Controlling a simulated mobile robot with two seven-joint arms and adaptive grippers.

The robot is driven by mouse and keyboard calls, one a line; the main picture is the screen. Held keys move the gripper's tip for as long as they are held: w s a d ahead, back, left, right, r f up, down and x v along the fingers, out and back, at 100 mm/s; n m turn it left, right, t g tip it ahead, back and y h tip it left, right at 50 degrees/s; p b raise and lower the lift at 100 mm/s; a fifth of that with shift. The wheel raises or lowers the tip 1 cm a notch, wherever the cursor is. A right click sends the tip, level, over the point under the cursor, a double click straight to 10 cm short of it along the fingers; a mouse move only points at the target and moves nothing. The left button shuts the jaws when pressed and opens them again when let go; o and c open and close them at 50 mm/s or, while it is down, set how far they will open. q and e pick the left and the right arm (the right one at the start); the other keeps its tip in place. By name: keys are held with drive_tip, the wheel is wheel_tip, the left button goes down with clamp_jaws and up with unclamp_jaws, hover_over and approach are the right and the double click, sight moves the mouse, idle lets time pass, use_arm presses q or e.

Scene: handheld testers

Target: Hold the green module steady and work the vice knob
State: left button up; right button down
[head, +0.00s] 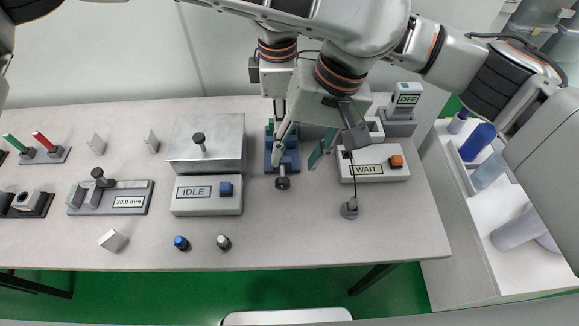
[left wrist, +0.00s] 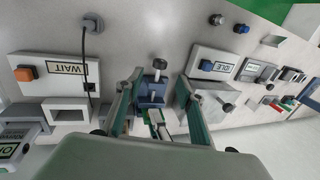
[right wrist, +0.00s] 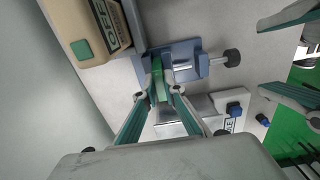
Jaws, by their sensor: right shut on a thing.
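The blue vice (head: 291,166) stands on the table with its dark knob (head: 283,184) toward the front. The right wrist view shows the vice (right wrist: 185,55) and knob (right wrist: 232,57) clearly. The green module (right wrist: 158,80) is upright at the vice. My right gripper (right wrist: 163,90) is shut on the module; in the head view its fingers are largely hidden behind my left gripper. My left gripper (head: 304,151) is open and empty above the vice. In the left wrist view the knob (left wrist: 159,64) lies between its fingers and beyond their tips, apart from them.
The IDLE box (head: 207,195) and a metal block (head: 207,148) stand left of the vice. The WAIT box (head: 374,167), a cabled plug (head: 349,209) and the OFF tester (head: 405,98) are at right. Two small knobs lie in front; the table before the vice is clear.

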use_arm(q)
drive_tip(key=shift+v, duration=1.6)
drive_tip(key=h, duration=0.6)
approach(281, 180)
drive_tip(key=x, duration=0.9)
drive_tip(key=shift+d+f, duration=0.1)
drive_tip(key=shift+f, duration=0.25)
clamp_jaws()
